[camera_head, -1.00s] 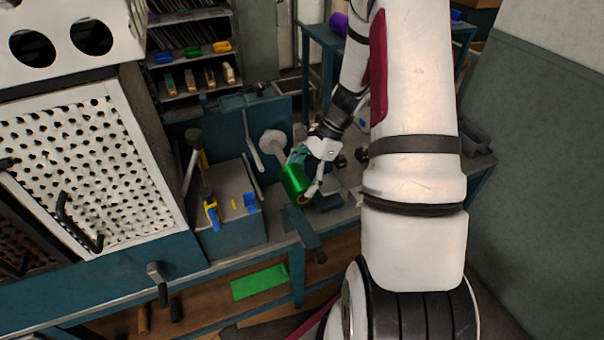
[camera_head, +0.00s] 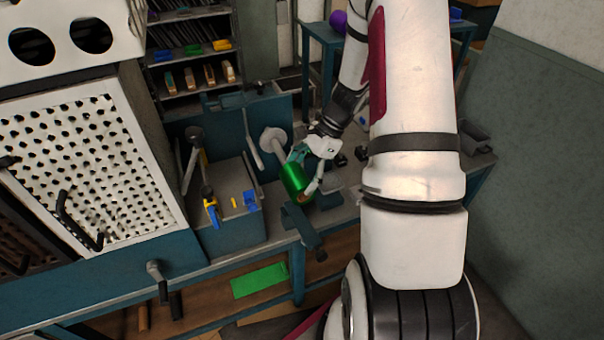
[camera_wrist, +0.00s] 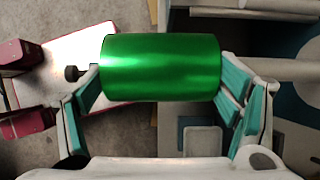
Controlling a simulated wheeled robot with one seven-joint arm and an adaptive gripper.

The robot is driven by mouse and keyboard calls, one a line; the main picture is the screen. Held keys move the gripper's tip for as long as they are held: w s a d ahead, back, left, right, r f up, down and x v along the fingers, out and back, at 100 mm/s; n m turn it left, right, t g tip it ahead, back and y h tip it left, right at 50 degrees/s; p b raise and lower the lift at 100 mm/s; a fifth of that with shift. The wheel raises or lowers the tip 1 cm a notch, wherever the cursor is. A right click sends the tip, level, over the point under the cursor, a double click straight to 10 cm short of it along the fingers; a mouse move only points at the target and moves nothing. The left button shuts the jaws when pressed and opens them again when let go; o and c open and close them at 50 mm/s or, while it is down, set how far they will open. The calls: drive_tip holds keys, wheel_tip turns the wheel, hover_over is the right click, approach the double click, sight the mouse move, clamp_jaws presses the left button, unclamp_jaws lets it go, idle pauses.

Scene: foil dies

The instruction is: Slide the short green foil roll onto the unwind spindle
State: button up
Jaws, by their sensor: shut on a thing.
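The short green foil roll (camera_head: 295,181) is held in my gripper (camera_head: 307,171), above the front part of the bench. In the wrist view the roll (camera_wrist: 160,68) lies crosswise between the teal-padded fingers of my gripper (camera_wrist: 162,85), which press on its two ends. The unwind spindle seems to be the light-grey rod with a round flange (camera_head: 272,140), just behind and to the left of the roll in the head view. I cannot tell from the head view whether the roll touches it. The spindle is not clearly visible in the wrist view.
A perforated white panel (camera_head: 75,160) stands at the left. A teal box with yellow and blue clamps (camera_head: 232,203) sits left of the roll. A dark teal bracket (camera_head: 302,228) juts from the bench front. A green sheet (camera_head: 259,280) lies on the lower shelf.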

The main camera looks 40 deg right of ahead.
sight(282, 150)
drive_tip(key=shift+w+d+b, duration=0.6)
drive_tip(key=shift+w+b, duration=0.6)
drive_tip(key=shift+w, duration=0.8)
drive_tip(key=shift+w+d+b, duration=0.55)
drive_tip(key=shift+w+b, duration=0.6)
drive_tip(key=shift+w, duration=0.9)
drive_tip(key=shift+w+d+b, duration=0.6)
drive_tip(key=shift+w+b, duration=0.6)
drive_tip(key=shift+w, duration=0.8)
drive_tip(key=o, duration=1.4)
drive_tip(key=shift+c, duration=0.2)
drive_tip(key=shift+w+r, duration=0.1)
drive_tip(key=shift+r, duration=0.05)
drive_tip(key=shift+d+r, duration=0.2)
drive_tip(key=shift+r, duration=0.05)
drive_tip(key=v, duration=1.1)
drive_tip(key=shift+s, duration=0.25)
